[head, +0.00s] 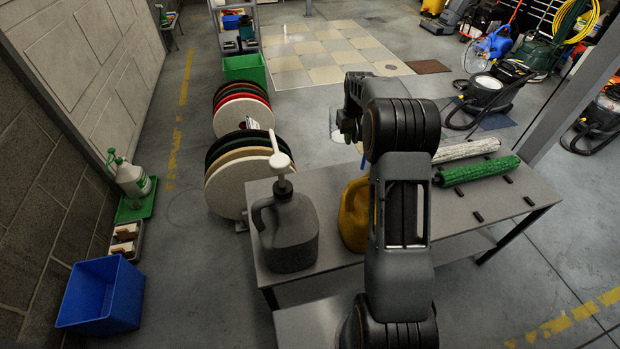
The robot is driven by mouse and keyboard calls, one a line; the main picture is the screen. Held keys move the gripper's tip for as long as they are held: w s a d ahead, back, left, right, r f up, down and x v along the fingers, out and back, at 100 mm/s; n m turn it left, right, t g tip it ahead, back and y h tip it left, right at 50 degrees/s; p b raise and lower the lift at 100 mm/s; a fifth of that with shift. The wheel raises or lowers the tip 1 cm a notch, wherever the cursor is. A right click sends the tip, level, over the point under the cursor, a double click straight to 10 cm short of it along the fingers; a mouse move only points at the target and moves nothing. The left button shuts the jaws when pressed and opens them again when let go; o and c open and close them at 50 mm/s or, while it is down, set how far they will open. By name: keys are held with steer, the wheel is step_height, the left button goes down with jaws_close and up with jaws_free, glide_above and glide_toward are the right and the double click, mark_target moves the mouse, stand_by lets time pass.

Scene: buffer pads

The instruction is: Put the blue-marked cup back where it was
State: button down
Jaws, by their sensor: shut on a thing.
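My gripper (349,127) is at the end of my raised arm, beyond the bench, and is partly hidden behind my own arm. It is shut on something. A pale thing (335,124) shows just left of the jaws, mostly covered by them. It may be the cup, but I see no blue mark and cannot make out its shape. No other cup can be made out in the head view.
A grey bench (325,190) holds a grey pump jug (287,232), a yellow jug (354,215) partly behind my arm, a green roller (478,170) and a whitish roller (465,149). Disc pads (225,184) stand left of it. A blue bin (101,296) is on the floor.

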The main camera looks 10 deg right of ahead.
steer(key=shift+s+a+f+b, duration=0.3)
steer(key=shift+s+a+f, duration=0.8)
steer(key=shift+a+f, duration=1.15)
steer(key=shift+s+a+f+b, duration=0.35)
steer(key=shift+s+a+f, duration=0.75)
steer(key=shift+a+f, duration=1.1)
steer(key=shift+s+a+f+b, duration=0.3)
steer(key=shift+s+a+f, duration=0.8)
steer(key=shift+a+f, duration=1.1)
steer(key=shift+f, duration=0.2)
steer(key=c, duration=1.1)
jaws_free()
steer(key=shift+c, duration=0.2)
